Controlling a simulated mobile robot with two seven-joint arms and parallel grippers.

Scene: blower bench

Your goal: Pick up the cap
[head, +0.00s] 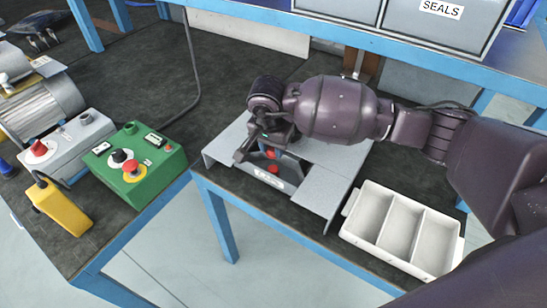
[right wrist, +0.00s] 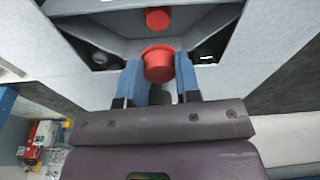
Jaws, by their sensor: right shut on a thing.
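A red cap (right wrist: 158,67) sits between the two blue fingers of my right gripper (right wrist: 160,80) in the right wrist view. The fingers are shut on it. A second red piece (right wrist: 158,18) shows just beyond it on the grey metal fixture (right wrist: 90,22). In the head view my right gripper (head: 267,150) points down over the grey fixture (head: 315,198) at the table's front, with red (head: 272,168) showing at its fingertips. Whether the held cap still touches the fixture I cannot tell. My left gripper is not in view.
A white tray with three empty compartments (head: 372,249) stands right of the fixture. A green control box (head: 158,172) with a red button, a yellow pendant (head: 58,205) and a grey motor (head: 45,105) are at the left. A blue-framed shelf with a SEALS bin (head: 430,25) is behind.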

